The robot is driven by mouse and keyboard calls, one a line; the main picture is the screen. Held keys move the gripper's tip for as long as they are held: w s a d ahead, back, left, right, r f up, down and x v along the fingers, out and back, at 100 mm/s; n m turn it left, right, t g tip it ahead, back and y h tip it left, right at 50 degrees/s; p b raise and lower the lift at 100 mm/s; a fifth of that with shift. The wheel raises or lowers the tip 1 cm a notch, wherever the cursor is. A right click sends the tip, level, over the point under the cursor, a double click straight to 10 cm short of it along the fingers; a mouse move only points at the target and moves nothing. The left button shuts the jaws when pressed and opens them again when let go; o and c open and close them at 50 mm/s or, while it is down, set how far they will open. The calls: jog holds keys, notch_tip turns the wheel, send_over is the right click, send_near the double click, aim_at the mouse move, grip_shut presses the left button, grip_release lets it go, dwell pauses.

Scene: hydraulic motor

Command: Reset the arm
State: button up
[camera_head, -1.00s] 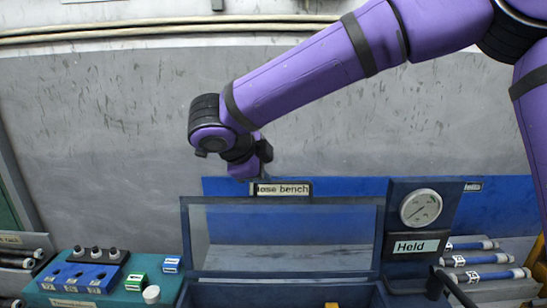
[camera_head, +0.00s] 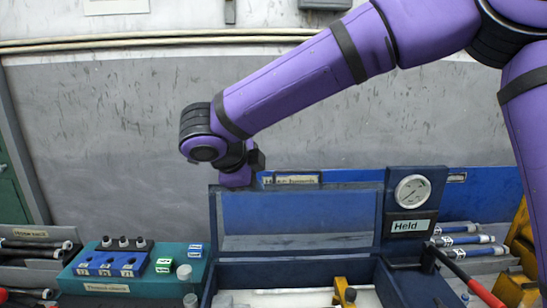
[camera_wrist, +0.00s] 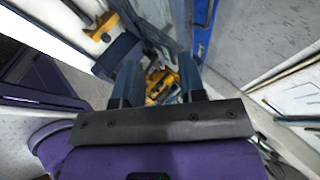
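My purple arm reaches across the upper part of the head view, bent down at its dark wrist joint. My gripper (camera_wrist: 158,78) shows in the wrist view with two blue-grey fingers spread apart and nothing held between them. Beyond the gap, yellow parts (camera_wrist: 160,82) are visible lower down. In the head view the wrist end hangs above and behind the top left edge of the clear-panelled bench box (camera_head: 213,225); the fingertips are hidden there.
A gauge (camera_head: 412,191) stands above a "Held" label (camera_head: 410,227) at the right. A teal block tray (camera_head: 120,287) sits at the left. The grey wall (camera_head: 100,130) lies behind.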

jog(key=s+d+r+m+g, duration=0.1)
jog(key=s+d+m, duration=0.2)
jog(key=d+m, duration=0.5)
jog(key=s+d+r+m+g+h, duration=0.15)
jog(key=s+d+m, duration=0.25)
jog(key=d+m, duration=0.4)
jog(key=s+d+r+m+g, duration=0.2)
jog(key=s+d+m, duration=0.1)
jog(key=d+m, duration=0.5)
jog(key=s+d+m+y, duration=0.2)
jog(key=s+d+m, duration=0.1)
jog(key=m, duration=0.6)
jog(key=s+d+m+t+y, duration=0.1)
jog(key=s+d+m, duration=0.3)
jog(key=m, duration=0.5)
jog(key=s+d+m+t+y, duration=0.1)
jog(key=s+d+m+y, duration=0.2)
jog(key=s+m, duration=0.4)
jog(key=m, duration=0.3)
jog(key=shift+s+d+r, duration=0.2)
jog(key=shift+s+d, duration=0.05)
jog(key=shift+d, duration=0.05)
